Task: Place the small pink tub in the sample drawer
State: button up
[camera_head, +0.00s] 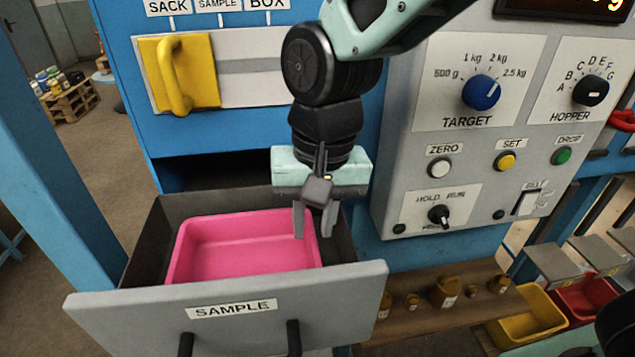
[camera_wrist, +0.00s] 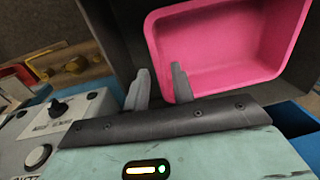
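The small pink tub (camera_head: 245,262) sits upright inside the open sample drawer (camera_head: 228,312), taking up most of its width. In the wrist view the tub (camera_wrist: 228,82) lies just past my fingertips. My gripper (camera_head: 314,220) is over the right side of the drawer, at the tub's right edge, pointing down. Its two fingers are apart with nothing between them in the wrist view (camera_wrist: 160,88). Whether a finger touches the tub's rim I cannot tell.
The drawer front carries two dark handles. A control panel (camera_head: 485,130) with knobs and buttons stands close on the right. A yellow handle (camera_head: 175,75) sticks out above the drawer.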

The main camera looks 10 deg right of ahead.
notch_tip(320, 180, up, 8)
jog(key=shift+d+b, duration=0.4)
jog(key=shift+b, duration=0.05)
